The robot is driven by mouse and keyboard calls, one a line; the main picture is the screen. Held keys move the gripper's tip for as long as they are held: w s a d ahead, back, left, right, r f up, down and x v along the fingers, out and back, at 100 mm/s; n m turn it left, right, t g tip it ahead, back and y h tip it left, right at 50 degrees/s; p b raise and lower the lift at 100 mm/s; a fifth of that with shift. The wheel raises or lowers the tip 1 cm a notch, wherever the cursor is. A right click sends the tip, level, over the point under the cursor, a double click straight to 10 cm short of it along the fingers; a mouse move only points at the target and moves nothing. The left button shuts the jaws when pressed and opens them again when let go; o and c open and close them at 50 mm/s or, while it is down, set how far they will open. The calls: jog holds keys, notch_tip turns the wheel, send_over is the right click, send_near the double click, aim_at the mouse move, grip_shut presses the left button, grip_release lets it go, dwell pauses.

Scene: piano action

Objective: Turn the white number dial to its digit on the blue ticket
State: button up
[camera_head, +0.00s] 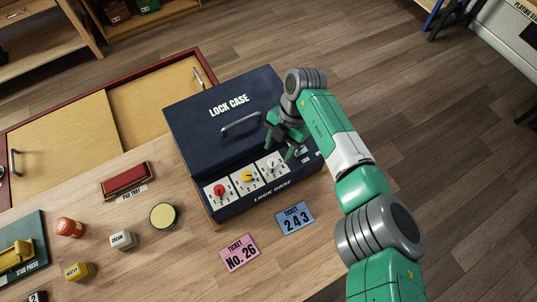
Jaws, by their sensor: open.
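The navy lock case (184,112) stands on the wooden table with a row of three dials along its front. The white dial (271,164) is the rightmost, on a white plate; I cannot read which digit it points to. The yellow dial (246,176) is in the middle and the red dial (219,190) is at the left. The blue ticket (294,218) lies flat in front of the case and reads 2 4 3. My gripper (282,150) is open and empty, just above and beside the white dial; I cannot tell whether it touches it.
A pink ticket (239,253) marked No. 26 lies left of the blue one. A round yellow-topped tin (163,216), a cream block (123,240), a red pad tray (126,180) and a stud press (22,252) are further left. The case's handle (241,124) stands behind the dials.

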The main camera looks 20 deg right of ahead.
aim_at(273, 161)
jog(key=x, duration=0.4)
jog(key=shift+a, duration=0.1)
jog(key=c, duration=0.9)
jog(key=shift+c, duration=0.2)
jog(key=shift+w, duration=0.1)
jog(key=n+b, duration=0.1)
jog(key=n, duration=0.1)
jog(key=n+g+h, duration=0.1)
jog(key=n, duration=0.2)
jog(key=shift+w+a+n+g+b, duration=0.15)
jog(key=shift+n+g+b, duration=0.15)
jog(key=shift+b, duration=0.05)
jog(key=n+h, duration=0.1)
jog(key=n, duration=0.1)
jog(key=n+h, duration=0.1)
jog(key=n, duration=0.1)
jog(key=shift+a+n+g, duration=0.15)
jog(key=shift+n+g, duration=0.25)
jog(key=o, duration=0.9)
